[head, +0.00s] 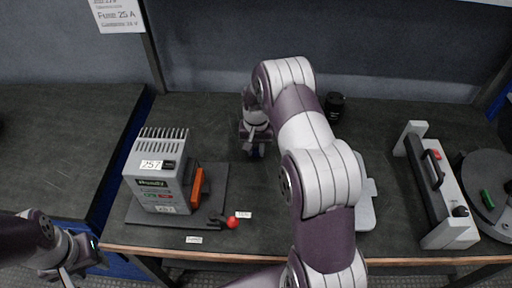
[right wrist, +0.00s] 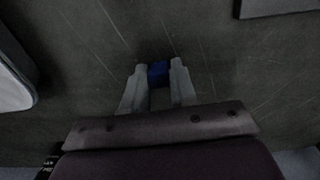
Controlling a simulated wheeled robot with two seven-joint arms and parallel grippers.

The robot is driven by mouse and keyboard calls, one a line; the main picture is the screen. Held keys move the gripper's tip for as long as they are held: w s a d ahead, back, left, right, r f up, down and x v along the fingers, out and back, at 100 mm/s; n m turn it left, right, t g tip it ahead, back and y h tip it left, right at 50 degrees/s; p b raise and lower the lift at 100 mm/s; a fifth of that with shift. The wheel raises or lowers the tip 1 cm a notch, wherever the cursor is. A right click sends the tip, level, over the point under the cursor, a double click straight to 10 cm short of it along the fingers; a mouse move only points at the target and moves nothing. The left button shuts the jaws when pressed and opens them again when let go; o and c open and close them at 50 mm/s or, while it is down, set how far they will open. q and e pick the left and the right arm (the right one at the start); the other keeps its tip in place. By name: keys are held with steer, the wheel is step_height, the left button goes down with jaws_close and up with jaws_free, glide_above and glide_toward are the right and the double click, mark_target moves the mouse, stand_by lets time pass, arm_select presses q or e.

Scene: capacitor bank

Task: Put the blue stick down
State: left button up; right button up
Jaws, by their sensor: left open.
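The blue stick (right wrist: 158,73) shows in the right wrist view as a small blue block between my right fingertips. My right gripper (right wrist: 157,76) is shut on it, over the dark bench top. Whether the stick touches the bench is not clear. In the head view my right gripper (head: 256,148) is behind the middle of the bench, right of the grey box, and the stick is mostly hidden there. My left gripper (head: 84,262) is open and empty at the lower left, in front of the bench edge.
A grey box (head: 160,175) with an orange handle stands on a dark plate (head: 222,185), with a red-knobbed lever (head: 232,222). A black cylinder (head: 335,105) stands behind my arm. A light grey item (head: 366,205), a white device (head: 446,190) and a round dark disc (head: 490,180) are at right.

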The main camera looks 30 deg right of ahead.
mark_target(256, 151)
steer(key=shift+o, duration=1.4)
step_height(256, 151, up, 13)
steer(key=p, duration=0.1)
steer(key=s+a+r+n+t, duration=0.1)
steer(key=s+a+n, duration=0.2)
steer(key=s+a, duration=0.5)
steer(key=s+a+n, duration=0.4)
steer(key=s, duration=0.8)
step_height(256, 151, up, 9)
steer(key=p, duration=0.9)
steer(key=shift+r, duration=0.15)
